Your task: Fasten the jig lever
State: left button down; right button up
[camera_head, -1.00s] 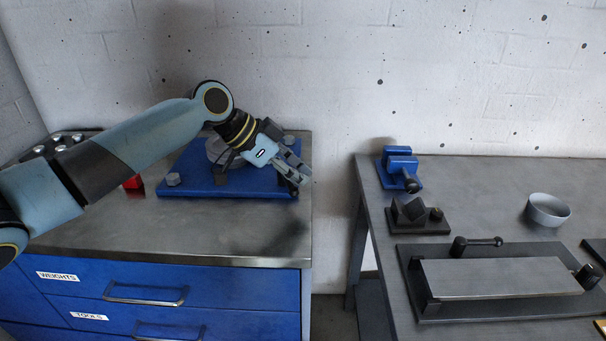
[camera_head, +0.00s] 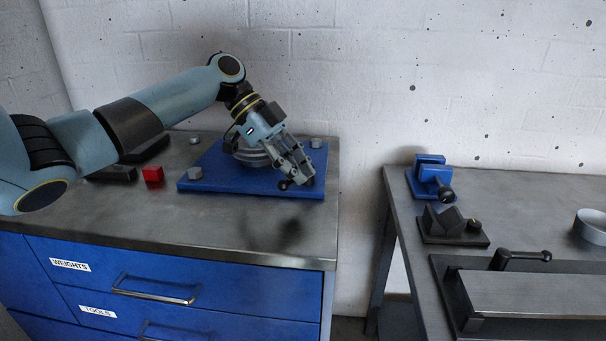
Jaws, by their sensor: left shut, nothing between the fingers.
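A blue base plate (camera_head: 222,184) lies on the cabinet top with bolts at its corners and a grey round part (camera_head: 250,156) on it, partly hidden behind my left gripper. My left gripper (camera_head: 300,179) is shut and empty, its fingers pointing down over the front right of the plate. A small dark ball knob (camera_head: 284,184) shows just beside the fingertips; it looks like a lever's end, but the rest of the lever is hidden. I cannot tell whether the fingers touch it. My right gripper is not in view.
A red block (camera_head: 153,174) and dark parts lie left of the plate under my left arm. The cabinet top (camera_head: 210,222) is clear in front. Across a gap, the right table holds a blue vise-like block (camera_head: 430,178), a dark V-block (camera_head: 447,224), a bowl (camera_head: 592,228) and a long fixture (camera_head: 540,293).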

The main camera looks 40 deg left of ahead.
pick_arm(q)
jog(key=shift+a, duration=0.2)
dwell(0.5)
jog(key=shift+d, duration=0.1)
